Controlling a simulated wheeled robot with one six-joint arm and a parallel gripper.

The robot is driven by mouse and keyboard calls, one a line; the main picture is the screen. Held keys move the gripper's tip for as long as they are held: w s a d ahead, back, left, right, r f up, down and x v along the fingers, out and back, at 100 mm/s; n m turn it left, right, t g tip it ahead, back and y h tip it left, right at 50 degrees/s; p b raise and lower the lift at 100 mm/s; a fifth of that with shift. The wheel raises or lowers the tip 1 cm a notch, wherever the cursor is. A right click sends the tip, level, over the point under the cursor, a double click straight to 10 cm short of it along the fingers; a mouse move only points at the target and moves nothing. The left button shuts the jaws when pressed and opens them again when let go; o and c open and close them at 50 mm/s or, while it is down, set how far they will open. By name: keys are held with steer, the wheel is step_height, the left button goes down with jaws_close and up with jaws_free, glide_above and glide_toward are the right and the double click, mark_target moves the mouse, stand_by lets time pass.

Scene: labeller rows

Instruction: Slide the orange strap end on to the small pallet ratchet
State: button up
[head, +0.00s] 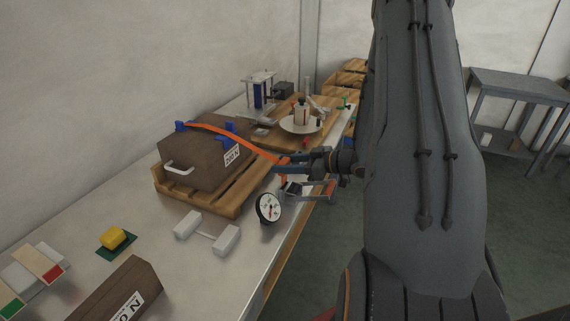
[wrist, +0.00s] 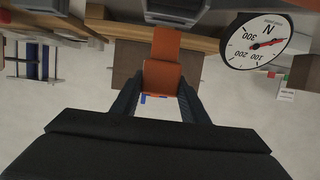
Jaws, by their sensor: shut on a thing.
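The orange strap (head: 225,135) runs over the brown box (head: 195,155), across blue corner pieces, and down to my gripper (head: 284,164). In the wrist view, the strap end (wrist: 164,75) lies between the two dark fingers of my gripper (wrist: 160,92), which are shut on it. The small ratchet (head: 293,188) is a grey metal piece just below the gripper at the pallet's right side. A grey metal part at the top of the wrist view (wrist: 175,10) looks like the ratchet. The strap end appears apart from it; the exact gap is unclear.
The box sits on a small wooden pallet (head: 222,198). A round dial gauge (head: 268,208) stands close to the ratchet and also shows in the wrist view (wrist: 258,40). A wooden board with a white round plate (head: 301,123) is behind.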

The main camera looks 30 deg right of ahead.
steer(key=shift+f+b, duration=1.05)
steer(key=shift+f, duration=1.35)
steer(key=o, duration=1.1)
steer(key=shift+o, duration=0.2)
steer(key=shift+s+d, duration=0.1)
steer(key=b+v, duration=0.1)
steer(key=v, duration=0.6)
steer(key=shift+s+r+b, duration=0.15)
steer(key=shift+s+b, duration=0.05)
steer(key=shift+b, duration=0.15)
steer(key=shift+d, duration=0.15)
